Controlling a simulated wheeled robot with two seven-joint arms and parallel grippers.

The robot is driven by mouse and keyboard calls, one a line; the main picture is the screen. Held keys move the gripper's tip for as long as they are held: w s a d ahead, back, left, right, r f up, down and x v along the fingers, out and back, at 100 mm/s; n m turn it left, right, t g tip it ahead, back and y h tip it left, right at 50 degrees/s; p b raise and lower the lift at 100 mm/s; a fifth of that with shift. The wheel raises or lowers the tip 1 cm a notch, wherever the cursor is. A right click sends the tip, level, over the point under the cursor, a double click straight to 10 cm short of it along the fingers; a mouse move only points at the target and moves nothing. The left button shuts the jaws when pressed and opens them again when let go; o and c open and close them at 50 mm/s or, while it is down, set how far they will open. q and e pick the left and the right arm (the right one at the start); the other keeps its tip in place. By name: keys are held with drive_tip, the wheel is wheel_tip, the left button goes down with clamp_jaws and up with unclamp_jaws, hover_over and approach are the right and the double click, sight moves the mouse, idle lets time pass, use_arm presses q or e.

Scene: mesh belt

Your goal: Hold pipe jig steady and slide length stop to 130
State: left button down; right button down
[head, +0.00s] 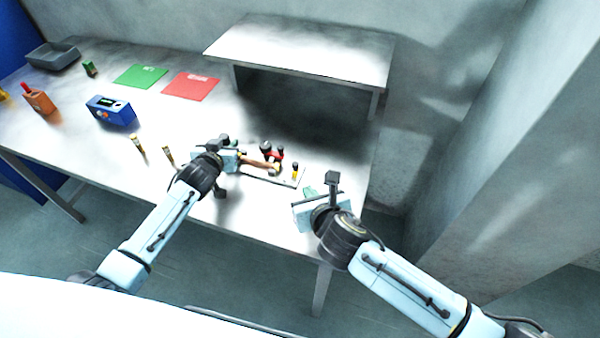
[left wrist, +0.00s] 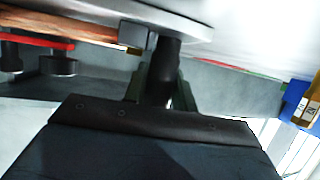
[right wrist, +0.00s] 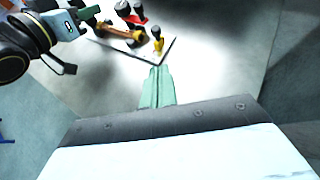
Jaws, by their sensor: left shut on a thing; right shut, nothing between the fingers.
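The pipe jig (head: 287,181) is a pale plate lying on the table. A copper-brown pipe (head: 257,163) lies along it beside a red clamp piece (head: 279,155) with dark knobs. A small yellow piece with a black top (head: 294,172), possibly the length stop, stands near the plate's right end; it also shows in the right wrist view (right wrist: 157,38). My left gripper (head: 236,160) is shut on a dark post (left wrist: 167,70) at the jig's left end. My right gripper (right wrist: 158,72) has its green fingers shut and empty, apart from the jig, to its right. No scale is readable.
A blue device (head: 111,111), a green mat (head: 141,75), a red mat (head: 191,86), a grey tray (head: 53,57) and two small upright brass-coloured pieces (head: 138,145) stand to the left. A raised shelf (head: 300,52) is behind. The table's right edge is close to my right gripper.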

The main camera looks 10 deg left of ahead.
sight(296, 169)
drive_tip(key=x, duration=0.4)
drive_tip(key=r+x, duration=0.1)
drive_tip(key=x, duration=0.1)
drive_tip(key=shift+w+a, duration=0.3)
drive_tip(key=shift+w, duration=0.2)
drive_tip(key=shift+w+a, duration=0.35)
drive_tip(key=shift+w, duration=0.15)
use_arm(q)
drive_tip(key=shift+d, duration=0.1)
use_arm(e)
drive_tip(key=shift+w+a+r, duration=0.1)
drive_tip(key=shift+w+a, duration=0.05)
drive_tip(key=shift+a, duration=2)
